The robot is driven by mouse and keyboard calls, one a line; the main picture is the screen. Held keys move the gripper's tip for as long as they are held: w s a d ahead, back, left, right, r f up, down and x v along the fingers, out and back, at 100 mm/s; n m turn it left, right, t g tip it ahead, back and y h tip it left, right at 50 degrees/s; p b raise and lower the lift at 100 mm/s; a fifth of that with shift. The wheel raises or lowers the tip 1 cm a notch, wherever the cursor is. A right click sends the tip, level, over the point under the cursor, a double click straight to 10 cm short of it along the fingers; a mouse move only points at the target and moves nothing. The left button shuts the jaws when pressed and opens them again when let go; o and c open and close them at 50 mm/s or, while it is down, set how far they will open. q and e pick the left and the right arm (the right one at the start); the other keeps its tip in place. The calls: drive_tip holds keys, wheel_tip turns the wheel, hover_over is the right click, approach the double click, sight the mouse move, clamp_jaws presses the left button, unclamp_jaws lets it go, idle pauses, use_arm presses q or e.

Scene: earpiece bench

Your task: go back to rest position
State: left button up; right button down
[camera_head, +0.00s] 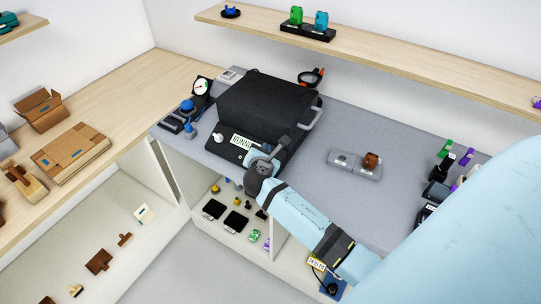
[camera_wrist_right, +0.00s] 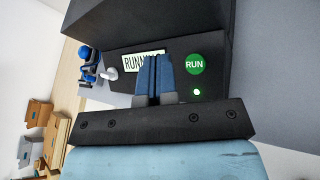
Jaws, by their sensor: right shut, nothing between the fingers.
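My right gripper (camera_head: 280,148) is at the end of the pale blue arm, over the front of a black machine (camera_head: 268,101) on the grey bench (camera_head: 310,170). In the right wrist view its two blue fingers (camera_wrist_right: 153,78) are together and empty. Behind them are a display (camera_wrist_right: 143,61) reading RUNNING, partly covered by the fingers, and a green RUN button (camera_wrist_right: 194,64) with a lit green lamp (camera_wrist_right: 197,92). I cannot tell whether the fingers touch the machine. My left gripper is not in view.
A grey block with a brown piece (camera_head: 371,160) lies right of the machine, with clear bench around it. Blue-topped parts (camera_head: 187,106) stand left. A wooden shelf (camera_head: 400,54) runs above. Open cardboard boxes (camera_head: 40,108) sit on the left counter.

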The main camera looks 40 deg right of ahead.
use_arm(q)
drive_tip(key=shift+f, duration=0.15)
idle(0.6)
use_arm(e)
drive_tip(key=s+a+f+m+y, duration=0.6)
drive_tip(key=s+a+f, duration=0.1)
drive_tip(key=s+f, duration=0.25)
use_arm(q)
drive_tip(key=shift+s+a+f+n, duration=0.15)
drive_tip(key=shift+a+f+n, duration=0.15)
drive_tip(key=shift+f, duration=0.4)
use_arm(e)
drive_tip(key=s+a+m+y, duration=0.3)
drive_tip(key=s+a+m, duration=0.1)
drive_tip(key=s+m, duration=0.3)
drive_tip(key=s+a+f+m+y, duration=0.1)
drive_tip(key=s+a+m+y, duration=0.2)
drive_tip(key=s+m, duration=0.3)
drive_tip(key=s+a, duration=0.1)
drive_tip(key=s, duration=0.2)
drive_tip(key=shift+s+a+m, duration=0.3)
drive_tip(key=shift+s+m, duration=0.05)
drive_tip(key=shift+m, duration=0.05)
